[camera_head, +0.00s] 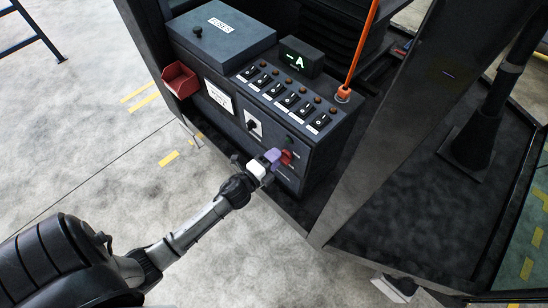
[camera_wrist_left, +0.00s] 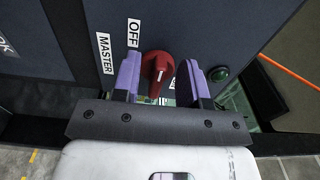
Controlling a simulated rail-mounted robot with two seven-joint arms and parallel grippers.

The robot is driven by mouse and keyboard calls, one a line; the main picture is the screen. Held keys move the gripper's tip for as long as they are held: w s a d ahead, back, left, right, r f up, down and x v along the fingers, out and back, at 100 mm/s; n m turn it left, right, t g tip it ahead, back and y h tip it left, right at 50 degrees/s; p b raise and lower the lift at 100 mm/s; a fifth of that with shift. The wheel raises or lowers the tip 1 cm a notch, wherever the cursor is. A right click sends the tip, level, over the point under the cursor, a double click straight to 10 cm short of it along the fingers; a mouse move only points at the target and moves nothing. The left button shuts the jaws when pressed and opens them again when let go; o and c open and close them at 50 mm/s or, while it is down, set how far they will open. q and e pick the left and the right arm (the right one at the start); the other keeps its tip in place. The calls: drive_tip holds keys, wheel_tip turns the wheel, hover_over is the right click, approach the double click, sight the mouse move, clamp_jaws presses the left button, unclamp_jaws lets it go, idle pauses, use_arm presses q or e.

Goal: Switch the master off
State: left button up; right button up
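The red master knob (camera_wrist_left: 157,68) sits on the dark front panel, near labels reading OFF (camera_wrist_left: 134,33) and MASTER (camera_wrist_left: 105,55). A white line on the knob points toward the lower part of the wrist view, away from the OFF label. In the head view the knob (camera_head: 287,157) shows just past my left gripper (camera_head: 273,156). In the left wrist view the purple fingers of my left gripper (camera_wrist_left: 161,64) stand apart on both sides of the knob, with gaps visible. Any label below the knob is mostly hidden. My right gripper is not in view.
A row of rocker switches (camera_head: 288,101) and a small display (camera_head: 301,57) are on the console top. A black rotary switch (camera_head: 252,126) is left of the knob. A red bin (camera_head: 180,80) hangs at the left. A dark post (camera_head: 390,120) rises at the right.

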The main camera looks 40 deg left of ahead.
use_arm(q)
drive_tip(key=s+b, duration=0.1)
drive_tip(key=s, duration=1.2)
drive_tip(key=shift+s, duration=0.4)
